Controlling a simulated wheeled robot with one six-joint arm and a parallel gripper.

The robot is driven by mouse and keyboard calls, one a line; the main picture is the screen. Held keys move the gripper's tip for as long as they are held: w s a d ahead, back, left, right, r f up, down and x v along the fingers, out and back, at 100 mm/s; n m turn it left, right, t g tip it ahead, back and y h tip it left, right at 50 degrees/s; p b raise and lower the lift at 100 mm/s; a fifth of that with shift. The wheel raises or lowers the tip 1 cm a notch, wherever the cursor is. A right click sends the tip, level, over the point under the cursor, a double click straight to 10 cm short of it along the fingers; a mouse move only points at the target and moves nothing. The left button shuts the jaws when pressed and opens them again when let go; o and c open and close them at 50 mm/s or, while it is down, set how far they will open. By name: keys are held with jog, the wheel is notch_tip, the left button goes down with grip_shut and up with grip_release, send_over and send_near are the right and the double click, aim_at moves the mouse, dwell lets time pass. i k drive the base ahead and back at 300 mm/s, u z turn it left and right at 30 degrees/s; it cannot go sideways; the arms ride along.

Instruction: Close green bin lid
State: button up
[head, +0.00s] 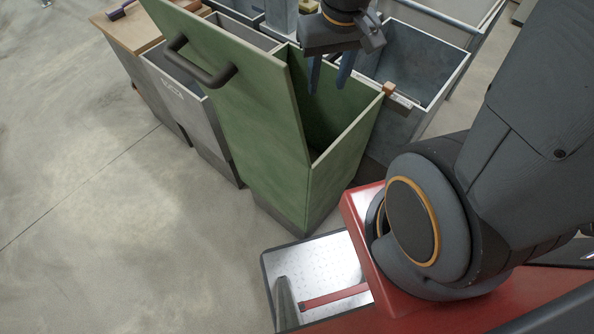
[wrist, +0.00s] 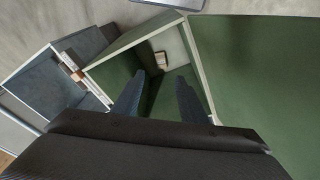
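The green bin (head: 335,172) stands in the middle of the head view, with its top open. Its green lid (head: 235,85) is raised and tilted up on the left side, with a dark bar handle (head: 199,61) on its outer face. My gripper (head: 328,80) is above the bin opening, to the right of the lid, fingers pointing down and apart with nothing between them. In the wrist view my fingers (wrist: 158,98) hang over the bin's opening, and the lid (wrist: 255,75) fills the right side. A small light object (wrist: 160,60) shows inside the bin.
A grey open bin (head: 420,60) stands to the right of the green bin. Another grey bin (head: 185,100) and a wood-topped one (head: 130,30) stand to the left. A metal plate (head: 325,268) lies in front. The floor at left is clear.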

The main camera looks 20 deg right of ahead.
aim_at(252, 84)
jog(key=k, duration=1.5)
